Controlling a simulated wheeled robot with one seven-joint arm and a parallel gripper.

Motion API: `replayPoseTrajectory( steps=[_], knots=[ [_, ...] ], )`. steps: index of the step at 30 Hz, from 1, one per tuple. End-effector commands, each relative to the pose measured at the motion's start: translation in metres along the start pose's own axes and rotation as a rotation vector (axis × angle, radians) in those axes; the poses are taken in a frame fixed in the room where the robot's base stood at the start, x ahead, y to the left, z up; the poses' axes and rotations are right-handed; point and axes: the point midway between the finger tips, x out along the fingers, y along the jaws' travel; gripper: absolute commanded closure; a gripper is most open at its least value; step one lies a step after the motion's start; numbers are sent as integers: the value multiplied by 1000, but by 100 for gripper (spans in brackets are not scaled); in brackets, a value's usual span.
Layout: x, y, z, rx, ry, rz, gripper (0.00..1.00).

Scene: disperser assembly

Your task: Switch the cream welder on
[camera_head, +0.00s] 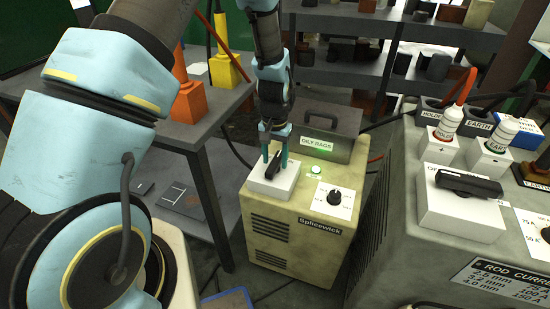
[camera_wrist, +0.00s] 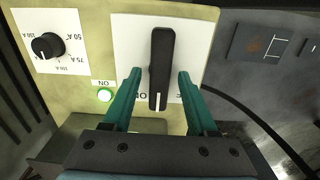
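The cream welder (camera_head: 290,240), marked Splicewick, stands in the middle of the head view. On its top is a white switch plate (camera_head: 285,187) with a black lever handle, which also shows in the wrist view (camera_wrist: 161,62). My gripper (camera_head: 275,160) is over this switch. In the wrist view its teal fingers (camera_wrist: 159,76) are open on either side of the handle, with a gap on both sides. The white mark on the handle's end points toward my gripper; the handle partly hides lettering there.
A current dial (camera_head: 335,197) sits beside the switch. An oily rags box (camera_head: 325,120) stands behind it. A larger grey welder (camera_head: 400,215) with its own black switch (camera_head: 470,184) is at right. A grey table (camera_head: 205,120) with orange and yellow items is at left.

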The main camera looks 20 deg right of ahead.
Motion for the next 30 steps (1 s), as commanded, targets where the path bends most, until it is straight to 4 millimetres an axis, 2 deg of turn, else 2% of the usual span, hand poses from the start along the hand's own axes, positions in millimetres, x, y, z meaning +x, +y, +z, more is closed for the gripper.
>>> replayPoseTrajectory(
  steps=[8,11,14,24,30],
  knots=[
    [0,0,0,-1,-1,0,38],
    [-6,0,0,-1,0,0,38],
    [-21,0,0,-1,2,0,38],
    [-86,0,0,-1,3,0,38],
    [-105,0,0,-1,-1,0,38]
  ],
)
